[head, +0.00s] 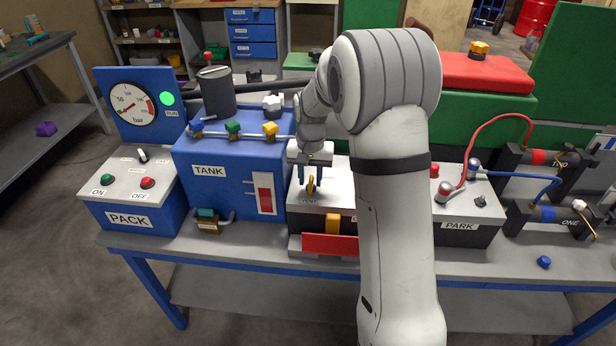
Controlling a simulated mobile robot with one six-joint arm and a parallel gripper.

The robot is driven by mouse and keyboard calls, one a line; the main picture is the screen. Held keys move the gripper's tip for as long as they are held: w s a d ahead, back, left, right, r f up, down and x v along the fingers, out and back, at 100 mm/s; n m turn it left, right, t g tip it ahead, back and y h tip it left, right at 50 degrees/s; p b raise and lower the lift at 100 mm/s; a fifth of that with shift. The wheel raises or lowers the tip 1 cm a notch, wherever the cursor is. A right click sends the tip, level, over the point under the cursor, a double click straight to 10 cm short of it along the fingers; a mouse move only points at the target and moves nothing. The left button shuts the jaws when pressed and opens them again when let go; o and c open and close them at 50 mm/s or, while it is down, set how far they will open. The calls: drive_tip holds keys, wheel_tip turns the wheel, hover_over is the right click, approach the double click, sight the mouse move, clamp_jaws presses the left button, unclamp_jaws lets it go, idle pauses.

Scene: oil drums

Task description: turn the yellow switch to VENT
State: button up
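The yellow switch (310,185) is a small upright knob on the light top of a box in the middle of the bench. My arm hides the right part of this box.
The blue TANK box (185,182) with coloured valve knobs stands close on the left, the PACK box (130,219) beyond it. The PARK box (458,243) with red and blue cables is on the right. A yellow block (333,223) is on the middle box's front.

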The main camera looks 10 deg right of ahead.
sight(310, 181)
wheel_tip(310, 181, up, 8)
drive_tip(key=shift+f, duration=0.15)
idle(0.6)
drive_tip(key=s+r+n+t, duration=0.1)
drive_tip(key=s, duration=0.8)
drive_tip(key=s+r+n, duration=0.1)
drive_tip(key=s, duration=0.9)
drive_tip(key=s+r+n+t+p, duration=0.1)
drive_tip(key=s+r, duration=0.1)
drive_tip(key=s, duration=0.7)
drive_tip(key=shift+s+n+t, duration=0.25)
drive_tip(key=shift+n+t, duration=0.05)
drive_tip(key=shift+n, duration=0.1)
